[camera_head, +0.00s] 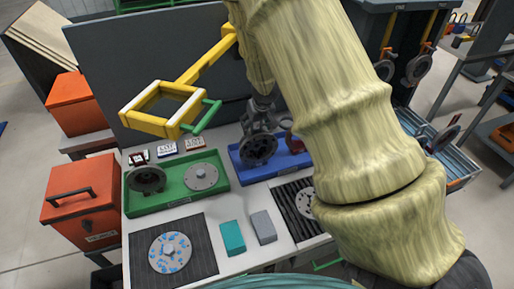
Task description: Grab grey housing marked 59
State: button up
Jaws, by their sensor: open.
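My gripper (261,128) hangs below my arm over the blue tray (242,177). It is open, and its fingers are close to a dark grey round housing (259,149) in that tray; I cannot tell whether they touch it. A dark red part (292,141) shows beside it, partly hidden by my arm. The green tray (213,191) to the left holds another dark grey round housing (147,181) and a light grey disc with holes (201,176). No number 59 is readable on any part.
A yellow frame with a green bar (165,108) juts out left of my gripper. Small label cards (167,149) stand behind the green tray. A blue-spotted disc (170,252) lies on a dark mat. Teal (232,237) and grey (263,227) blocks lie in front. Orange boxes (82,200) stand left.

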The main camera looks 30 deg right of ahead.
jog(key=shift+f, duration=0.2)
jog(key=shift+w+f, duration=0.15)
jog(key=shift+f, duration=0.2)
jog(key=shift+w+f, duration=0.4)
jog(key=shift+w, duration=0.1)
jog(key=shift+s+r, duration=0.25)
jog(key=shift+s, duration=0.05)
jog(key=shift+c, duration=0.4)
jog(key=shift+s, duration=0.1)
jog(key=c, duration=1)
grip_shut()
